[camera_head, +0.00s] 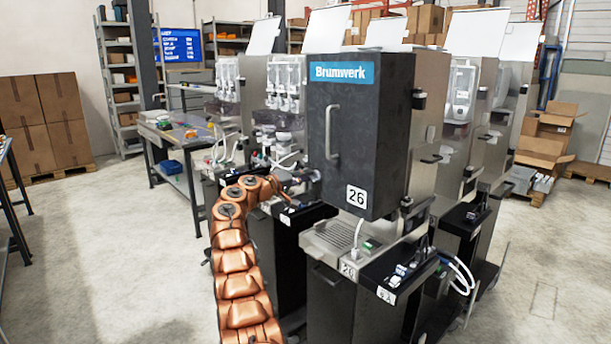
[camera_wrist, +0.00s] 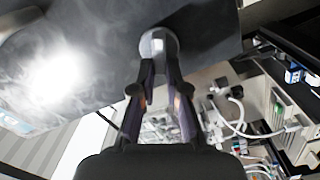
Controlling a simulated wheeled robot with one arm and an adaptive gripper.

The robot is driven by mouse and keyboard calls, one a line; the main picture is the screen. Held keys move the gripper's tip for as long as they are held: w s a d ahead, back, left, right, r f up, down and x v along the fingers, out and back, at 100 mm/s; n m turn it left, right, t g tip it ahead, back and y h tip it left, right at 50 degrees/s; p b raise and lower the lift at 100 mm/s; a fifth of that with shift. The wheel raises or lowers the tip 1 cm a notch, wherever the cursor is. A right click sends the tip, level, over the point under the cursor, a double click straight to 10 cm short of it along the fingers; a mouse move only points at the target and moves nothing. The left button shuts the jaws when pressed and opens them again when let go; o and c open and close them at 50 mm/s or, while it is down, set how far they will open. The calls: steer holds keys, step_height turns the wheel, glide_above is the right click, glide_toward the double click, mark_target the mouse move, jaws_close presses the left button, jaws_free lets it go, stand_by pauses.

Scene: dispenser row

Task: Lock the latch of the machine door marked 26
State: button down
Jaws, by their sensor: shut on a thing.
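The machine door marked 26 (camera_head: 375,140) is a dark panel with a vertical bar handle (camera_head: 332,132) and a blue Brumwerk sign. It looks closed against its machine, though its left edge is hard to judge. My gripper (camera_head: 303,181) is at the door's lower left edge, partly hidden there. In the wrist view my gripper (camera_wrist: 158,62) has its two fingers closed together on a rounded silvery piece, apparently the latch (camera_wrist: 158,42), beside the dark door panel (camera_wrist: 75,60). Whether the latch is locked cannot be told.
A drip tray (camera_head: 335,240) and a base cabinet stand below the door. Similar dispensers (camera_head: 285,90) stand close on both sides. A workbench (camera_head: 185,130) is at the back left. The floor (camera_head: 110,240) at left is clear.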

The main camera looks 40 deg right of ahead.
steer(key=n, duration=0.2)
steer(key=f+n, duration=0.1)
steer(key=n, duration=0.1)
steer(key=shift+w+n, duration=0.1)
steer(key=shift+n, duration=0.3)
stand_by(0.4)
steer(key=c, duration=1.2)
jaws_free()
steer(key=shift+a, duration=0.1)
steer(key=shift+w+a, duration=0.2)
steer(key=shift+a, duration=2.75)
steer(key=shift+w+a, duration=0.15)
steer(key=shift+a, duration=2.8)
